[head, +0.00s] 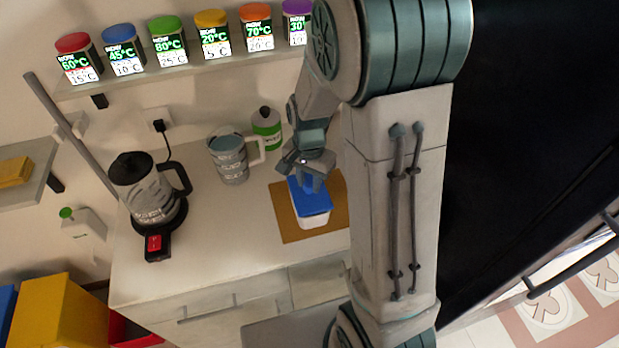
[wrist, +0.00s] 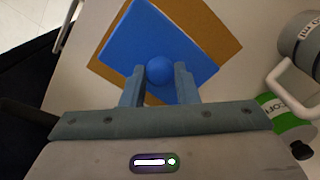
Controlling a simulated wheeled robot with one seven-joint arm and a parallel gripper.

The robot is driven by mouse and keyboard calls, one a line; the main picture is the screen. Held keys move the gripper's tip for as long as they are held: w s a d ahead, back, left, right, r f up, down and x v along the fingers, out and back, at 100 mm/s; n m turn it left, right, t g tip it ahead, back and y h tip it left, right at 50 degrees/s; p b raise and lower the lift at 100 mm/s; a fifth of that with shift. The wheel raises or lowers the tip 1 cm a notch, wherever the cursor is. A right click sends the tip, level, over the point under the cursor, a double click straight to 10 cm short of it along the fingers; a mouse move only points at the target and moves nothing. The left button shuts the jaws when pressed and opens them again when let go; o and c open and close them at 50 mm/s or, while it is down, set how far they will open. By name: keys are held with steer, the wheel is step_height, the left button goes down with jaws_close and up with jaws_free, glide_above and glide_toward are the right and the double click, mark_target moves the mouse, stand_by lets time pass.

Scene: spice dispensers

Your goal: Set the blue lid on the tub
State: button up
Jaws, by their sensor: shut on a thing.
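The blue lid (head: 311,195) is at the top of the white tub (head: 313,219), which stands on a brown mat (head: 288,232) on the counter. In the wrist view the blue lid (wrist: 150,35) shows as a square with a round knob. My gripper (head: 311,180) is above the tub, and its fingers are shut on the knob. The fingers also show on both sides of the knob in the wrist view (wrist: 160,78). The lid hides the tub in the wrist view. I cannot tell whether the lid is fully seated on the rim.
A grey measuring jug (head: 231,160) and a green-and-white bottle (head: 266,128) stand behind the mat. A kettle (head: 146,190) stands at the left. Several spice dispensers (head: 168,42) line the shelf above. The counter's front left (head: 220,262) is clear.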

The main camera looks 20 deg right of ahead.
steer(key=shift+f+b, duration=0.45)
steer(key=shift+f, duration=0.1)
steer(key=shift+f, duration=0.15)
steer(key=o, duration=1)
steer(key=shift+c, duration=0.2)
